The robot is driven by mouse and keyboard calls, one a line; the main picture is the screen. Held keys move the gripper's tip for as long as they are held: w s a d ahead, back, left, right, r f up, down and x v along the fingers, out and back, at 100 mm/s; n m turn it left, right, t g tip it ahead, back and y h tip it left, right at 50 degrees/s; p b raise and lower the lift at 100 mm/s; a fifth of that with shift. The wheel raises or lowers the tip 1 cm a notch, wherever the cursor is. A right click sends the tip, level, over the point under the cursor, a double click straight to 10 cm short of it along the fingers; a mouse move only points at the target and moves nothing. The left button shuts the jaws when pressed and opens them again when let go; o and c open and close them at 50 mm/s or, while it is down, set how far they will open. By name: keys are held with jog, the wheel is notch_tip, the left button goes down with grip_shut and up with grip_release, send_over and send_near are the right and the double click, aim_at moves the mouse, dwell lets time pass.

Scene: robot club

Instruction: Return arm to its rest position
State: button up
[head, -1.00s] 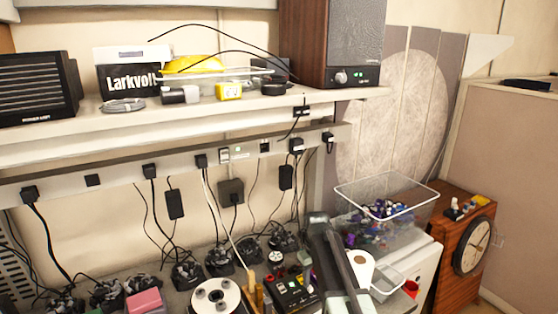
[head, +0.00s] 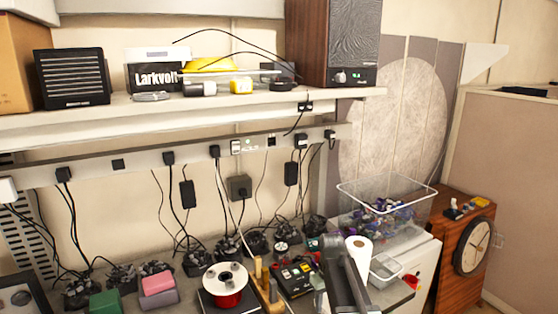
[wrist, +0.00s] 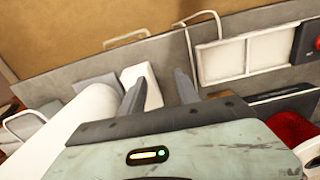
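My gripper (wrist: 160,88) shows in the wrist view with its two grey fingers spread apart and nothing held between them. A white block-like thing (wrist: 142,88) appears beyond the left finger, apart from the grip. In the head view my grey arm (head: 345,283) is at the bottom right of centre, in front of the bench. My fingertips cannot be made out there.
A white roll (head: 359,250) stands right beside my arm, with a small clear tray (head: 383,271) and a large clear bin (head: 425,215) beyond. A spool (head: 226,279), wooden pegs (head: 264,285) and a button box (head: 296,277) crowd the bench left of my arm.

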jog(key=s+d+f+m+b, duration=0.1)
jog(key=s+f+m+b, duration=0.1)
jog(key=s, duration=1.1)
jog(key=f+m, duration=0.1)
jog(key=m, duration=0.1)
jog(key=shift+s+d+f+m+b, duration=0.15)
jog(key=shift+s+f+m+b, duration=0.05)
jog(key=shift+f+m+b, duration=0.2)
